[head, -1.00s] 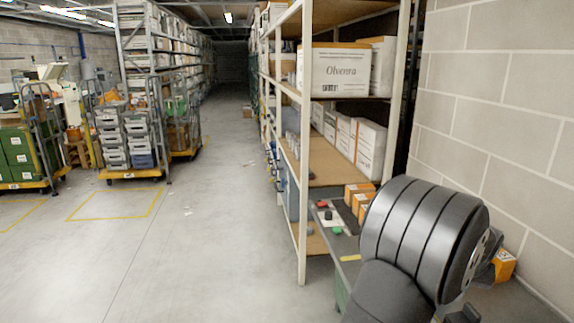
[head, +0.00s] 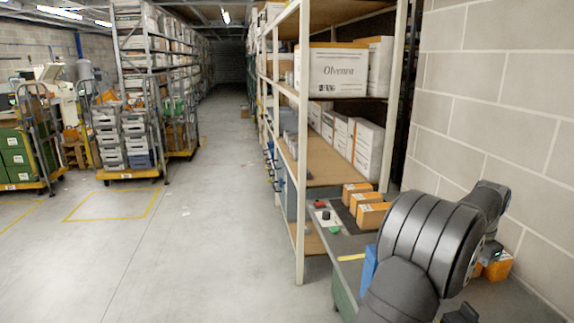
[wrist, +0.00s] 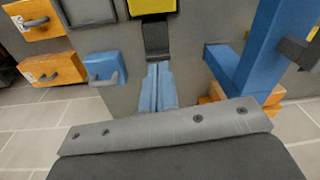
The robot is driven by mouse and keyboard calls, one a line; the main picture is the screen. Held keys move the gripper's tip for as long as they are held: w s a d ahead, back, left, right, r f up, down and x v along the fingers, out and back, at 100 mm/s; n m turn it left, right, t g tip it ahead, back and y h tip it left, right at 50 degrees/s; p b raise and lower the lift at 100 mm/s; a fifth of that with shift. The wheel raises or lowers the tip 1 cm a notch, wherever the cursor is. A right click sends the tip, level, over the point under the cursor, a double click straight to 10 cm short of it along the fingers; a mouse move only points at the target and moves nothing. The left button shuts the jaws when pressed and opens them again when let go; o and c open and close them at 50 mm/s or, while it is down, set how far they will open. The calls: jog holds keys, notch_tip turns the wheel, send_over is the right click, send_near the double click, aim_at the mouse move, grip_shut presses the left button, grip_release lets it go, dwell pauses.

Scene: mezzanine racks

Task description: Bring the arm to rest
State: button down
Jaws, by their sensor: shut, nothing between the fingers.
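My gripper (wrist: 159,88) shows in the wrist view as two blue fingers side by side, shut together with nothing between them. They point down over the grey worktop (wrist: 125,62). In the head view my arm's dark links cover the lower right, and the gripper itself is hidden there. One of my links stands close to the block wall on the right.
Orange boxes (head: 371,215) and a white plate (head: 327,218) with small red and green things lie on the worktop. A blue thing (head: 368,270) stands beside my arm. A tall shelf rack (head: 301,150) rises behind. The aisle floor (head: 200,240) is clear.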

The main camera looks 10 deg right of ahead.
jog(key=shift+d+r+m, duration=0.1)
jog(key=shift+r+m, duration=0.4)
jog(key=shift+m, duration=0.3)
jog(key=shift+s, duration=0.1)
